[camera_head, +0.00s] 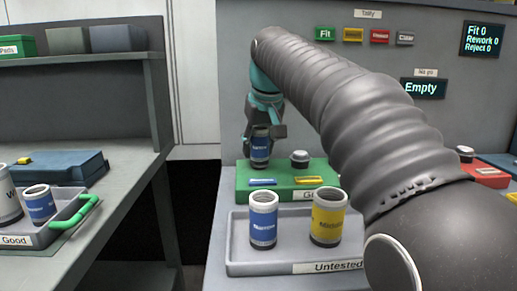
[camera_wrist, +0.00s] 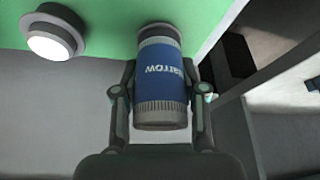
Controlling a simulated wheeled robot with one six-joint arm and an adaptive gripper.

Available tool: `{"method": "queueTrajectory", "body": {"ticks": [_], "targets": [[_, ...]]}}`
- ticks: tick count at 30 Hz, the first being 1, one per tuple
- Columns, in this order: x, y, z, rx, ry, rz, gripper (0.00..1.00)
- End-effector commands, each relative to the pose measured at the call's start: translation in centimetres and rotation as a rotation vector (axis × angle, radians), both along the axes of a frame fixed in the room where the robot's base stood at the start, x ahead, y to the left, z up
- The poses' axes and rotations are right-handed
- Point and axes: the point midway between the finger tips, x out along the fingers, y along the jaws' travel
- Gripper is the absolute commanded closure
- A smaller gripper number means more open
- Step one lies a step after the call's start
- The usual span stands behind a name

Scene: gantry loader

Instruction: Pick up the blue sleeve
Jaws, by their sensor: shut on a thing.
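My gripper (camera_head: 262,138) is shut on a blue sleeve (camera_head: 260,151) at the back left of a green block (camera_head: 318,192). In the wrist view the sleeve (camera_wrist: 163,78) sits between both fingers of my gripper (camera_wrist: 160,105), with its white "Narrow" lettering upside down. A dark round part (camera_wrist: 160,33) shows at its far end, by the green surface. I cannot tell whether the sleeve touches the block. A second blue sleeve (camera_head: 263,222) stands upright in the grey tray labelled "Untested" (camera_head: 240,268). A third blue sleeve (camera_head: 39,205) stands in the "Good" tray (camera_head: 55,238).
A yellow sleeve (camera_head: 328,218) stands in the "Untested" tray. A white-topped post (camera_head: 299,158) stands on the green block, right of the held sleeve. A red block (camera_head: 485,175) lies at the far right. A dark gap separates the left bench from the station.

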Motion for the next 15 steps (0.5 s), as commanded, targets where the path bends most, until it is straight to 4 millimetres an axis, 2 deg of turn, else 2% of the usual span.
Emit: {"method": "queueTrajectory", "body": {"ticks": [7,15], "targets": [[0.1,-0.4,3.5,0.001,-0.004,-0.002,1.00],[-0.1,-6.1,6.6,0.001,-0.004,-0.007,1.00]]}}
